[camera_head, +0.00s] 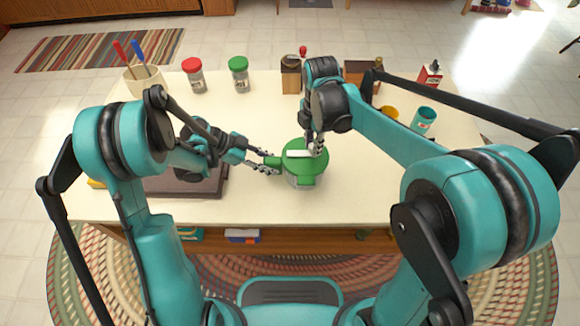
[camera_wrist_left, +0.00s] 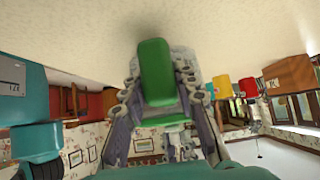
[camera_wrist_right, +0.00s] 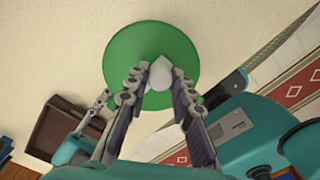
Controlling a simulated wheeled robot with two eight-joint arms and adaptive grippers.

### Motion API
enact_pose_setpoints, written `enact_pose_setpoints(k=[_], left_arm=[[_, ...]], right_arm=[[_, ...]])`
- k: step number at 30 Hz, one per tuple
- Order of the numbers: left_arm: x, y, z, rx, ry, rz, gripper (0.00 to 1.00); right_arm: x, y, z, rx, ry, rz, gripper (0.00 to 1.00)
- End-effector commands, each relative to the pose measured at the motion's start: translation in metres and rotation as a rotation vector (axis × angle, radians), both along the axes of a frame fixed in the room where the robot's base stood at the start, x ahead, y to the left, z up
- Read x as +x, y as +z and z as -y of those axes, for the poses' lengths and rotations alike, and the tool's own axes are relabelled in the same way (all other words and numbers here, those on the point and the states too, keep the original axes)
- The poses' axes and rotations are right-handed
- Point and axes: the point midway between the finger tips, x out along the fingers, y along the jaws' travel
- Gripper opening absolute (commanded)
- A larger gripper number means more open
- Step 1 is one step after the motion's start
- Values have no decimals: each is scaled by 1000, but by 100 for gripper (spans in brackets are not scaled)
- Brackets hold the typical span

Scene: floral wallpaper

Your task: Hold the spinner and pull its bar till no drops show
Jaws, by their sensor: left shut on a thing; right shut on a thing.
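The spinner has a round green lid (camera_head: 294,146) over a clear bowl (camera_head: 297,182) and stands upright near the table's front middle. My left gripper (camera_head: 275,165) is shut on the green side handle (camera_wrist_left: 155,65) at the bowl's left. A white bar (camera_head: 298,153) lies across the lid. My right gripper (camera_head: 317,148) comes down from above and is shut on the bar's right end. In the right wrist view the bar's rounded white end (camera_wrist_right: 160,74) shows between the fingers, over the green lid (camera_wrist_right: 130,45). The bowl is too small and partly hidden to make out any drops.
A dark flat tray (camera_head: 190,183) lies left of the spinner. Behind stand a red-lidded jar (camera_head: 195,78), a green-lidded jar (camera_head: 239,77) and a utensil crock (camera_head: 147,82). A teal cup (camera_head: 423,121) stands at right. The table between spinner and jars is clear.

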Motion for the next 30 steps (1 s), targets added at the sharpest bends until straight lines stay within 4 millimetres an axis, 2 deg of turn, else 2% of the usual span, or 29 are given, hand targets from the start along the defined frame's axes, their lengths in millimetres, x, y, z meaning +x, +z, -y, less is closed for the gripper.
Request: enact_pose_setpoints(k=[2,3,6,17,30], left_arm=[[0,0,0,-1,0,0,1],[0,0,0,-1,0,0,1],[0,0,0,-1,0,0,1],[0,0,0,0,0,0,1],[0,0,0,0,0,0,1]], right_arm=[[0,0,-1,2,1,0,2],[0,0,-1,2,1,0,26],[0,0,-1,1,1,0,47],[0,4,0,1,0,0,47],[0,40,0,0,0,0,47]])
